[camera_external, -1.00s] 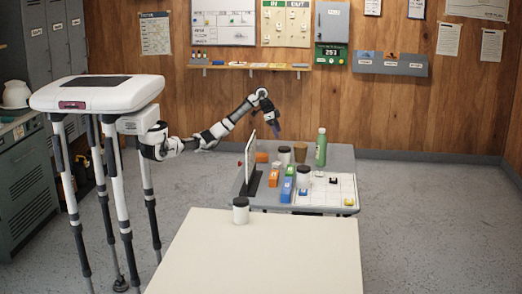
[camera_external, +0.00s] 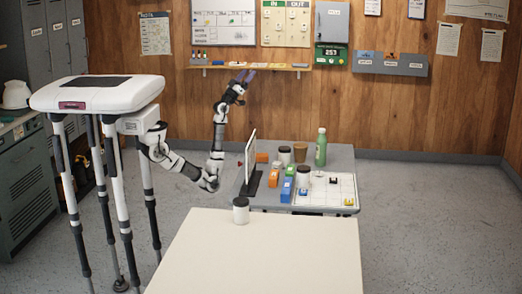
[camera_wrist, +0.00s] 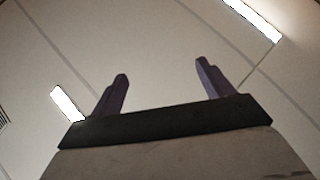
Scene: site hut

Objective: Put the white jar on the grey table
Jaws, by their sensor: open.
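A white jar (camera_external: 240,211) with a dark lid stands upright on the cream table in front, near its far left corner. The grey table (camera_external: 265,200) is behind it. Another white jar (camera_external: 303,177) with a dark lid stands on the grey table, and a further dark-lidded one (camera_external: 285,156) stands behind it. My gripper (camera_external: 246,74) is raised high, pointing up, well away from all jars. In the wrist view its two fingers (camera_wrist: 160,88) are spread with nothing between them; only ceiling shows beyond.
The cream table (camera_external: 265,255) is otherwise bare. A wall shelf (camera_external: 250,67) is behind my gripper.

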